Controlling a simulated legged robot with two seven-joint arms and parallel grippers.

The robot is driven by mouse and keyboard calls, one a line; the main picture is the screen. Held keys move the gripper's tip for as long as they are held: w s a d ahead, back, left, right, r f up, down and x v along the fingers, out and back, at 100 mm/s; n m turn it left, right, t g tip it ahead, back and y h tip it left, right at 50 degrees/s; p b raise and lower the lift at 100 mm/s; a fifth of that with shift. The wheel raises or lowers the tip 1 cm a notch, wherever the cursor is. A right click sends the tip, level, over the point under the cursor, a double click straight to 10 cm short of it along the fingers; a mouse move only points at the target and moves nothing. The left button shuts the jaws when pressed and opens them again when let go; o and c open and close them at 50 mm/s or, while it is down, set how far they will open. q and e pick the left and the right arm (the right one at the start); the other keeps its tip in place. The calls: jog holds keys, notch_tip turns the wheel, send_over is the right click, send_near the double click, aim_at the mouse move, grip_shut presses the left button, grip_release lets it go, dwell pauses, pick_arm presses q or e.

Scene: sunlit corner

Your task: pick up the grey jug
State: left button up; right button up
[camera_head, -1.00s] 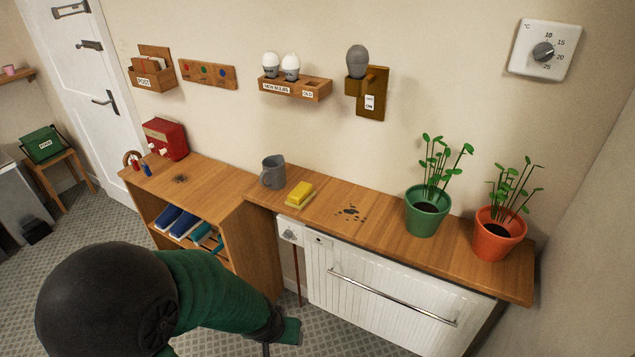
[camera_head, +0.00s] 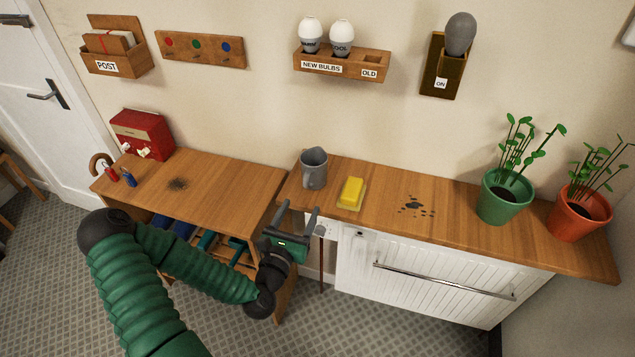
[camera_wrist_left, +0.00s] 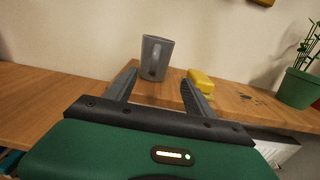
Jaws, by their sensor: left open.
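The grey jug (camera_head: 313,168) stands upright at the left end of the wooden counter over the white radiator, against the wall. In the left wrist view the jug (camera_wrist_left: 156,57) is beyond the fingertips, roughly between them, with its handle facing me. My left gripper (camera_head: 297,210) is open and empty, in front of the counter's edge and short of the jug. Its two dark fingers (camera_wrist_left: 160,80) also show in the left wrist view, apart. My right gripper is in no view.
A yellow sponge (camera_head: 351,193) lies just right of the jug. A green pot (camera_head: 503,200) and an orange pot (camera_head: 577,215) with plants stand at the right. A lower wooden shelf unit (camera_head: 205,175) is at the left, bearing a red box (camera_head: 142,135).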

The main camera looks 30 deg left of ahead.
aim_at(308, 188)
pick_arm(q)
jog(key=b+x, duration=0.1)
jog(key=x, duration=0.2)
jog(key=b+x, duration=0.2)
jog(key=x, duration=0.1)
jog(key=b+x, duration=0.2)
jog(key=x, duration=0.1)
jog(key=shift+w+a+f, duration=0.15)
jog(key=shift+a+f, duration=0.05)
jog(key=shift+a, duration=0.15)
jog(key=shift+w, duration=0.3)
jog(key=shift+a+f, duration=0.2)
jog(key=shift+a, duration=0.4)
jog(key=c, duration=0.4)
jog(key=shift+d, duration=0.3)
jog(key=c, duration=0.7)
grip_shut()
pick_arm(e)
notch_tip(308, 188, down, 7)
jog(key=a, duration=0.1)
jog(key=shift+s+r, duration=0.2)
